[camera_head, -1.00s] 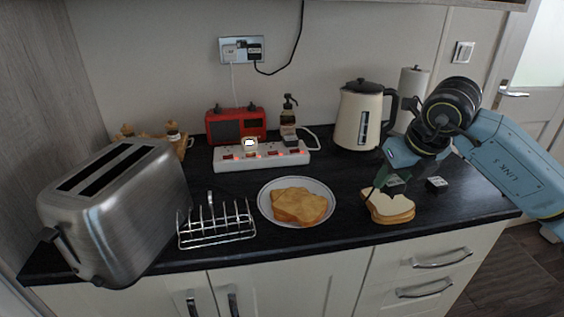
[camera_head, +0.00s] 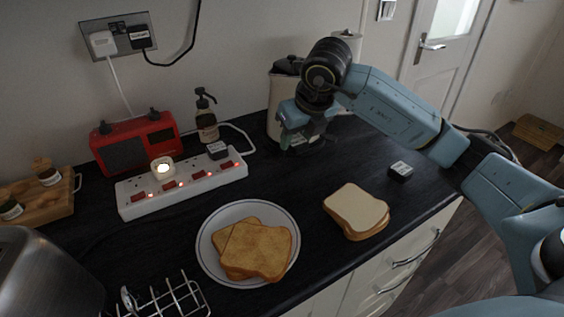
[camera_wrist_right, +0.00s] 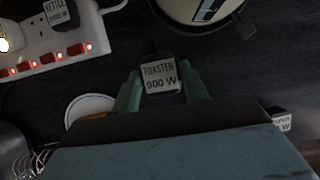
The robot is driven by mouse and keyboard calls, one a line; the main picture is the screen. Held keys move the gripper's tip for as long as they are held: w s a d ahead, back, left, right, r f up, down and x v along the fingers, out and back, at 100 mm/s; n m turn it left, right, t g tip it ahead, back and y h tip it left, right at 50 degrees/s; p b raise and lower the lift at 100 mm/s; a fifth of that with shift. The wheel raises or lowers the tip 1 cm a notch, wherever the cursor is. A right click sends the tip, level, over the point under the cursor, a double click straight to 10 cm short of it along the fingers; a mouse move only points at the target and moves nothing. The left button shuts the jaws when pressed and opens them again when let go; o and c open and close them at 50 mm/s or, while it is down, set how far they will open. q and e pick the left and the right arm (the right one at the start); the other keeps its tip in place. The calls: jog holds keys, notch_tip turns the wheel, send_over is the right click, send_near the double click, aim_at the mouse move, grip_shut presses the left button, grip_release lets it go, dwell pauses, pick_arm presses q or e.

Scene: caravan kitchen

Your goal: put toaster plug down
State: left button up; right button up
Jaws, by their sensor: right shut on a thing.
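The toaster plug (camera_wrist_right: 160,77), a small block labelled "TOASTER 900 W", is between the green fingers of my right gripper (camera_wrist_right: 161,88). In the head view my right gripper (camera_head: 298,142) is shut in front of the cream kettle (camera_head: 281,112), over the black worktop, and the plug is mostly hidden there. Whether the plug touches the worktop I cannot tell. The steel toaster (camera_head: 45,280) is cut off at the lower left. My left gripper is not in view.
A white power strip (camera_head: 140,200) with lit red switches holds the kettle plug (camera_head: 217,150). A plate (camera_head: 208,256) of toast, bread slices (camera_head: 357,208) and another plug (camera_head: 401,170) lie on the worktop. A soap bottle (camera_head: 207,120) and red radio (camera_head: 135,144) stand behind. Dark worktop between strip and bread is bare.

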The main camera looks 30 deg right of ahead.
aim_at(298, 156)
notch_tip(298, 156, down, 3)
jog(key=shift+r, duration=0.1)
jog(key=shift+f, duration=0.65)
notch_tip(298, 156, down, 3)
jog(key=shift+w+r+b, duration=0.1)
jog(key=shift+b, duration=0.25)
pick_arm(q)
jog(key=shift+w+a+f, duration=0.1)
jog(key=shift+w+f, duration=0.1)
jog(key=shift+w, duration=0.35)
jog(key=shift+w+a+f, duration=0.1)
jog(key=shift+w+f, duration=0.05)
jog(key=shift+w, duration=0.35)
pick_arm(e)
jog(key=o, duration=1)
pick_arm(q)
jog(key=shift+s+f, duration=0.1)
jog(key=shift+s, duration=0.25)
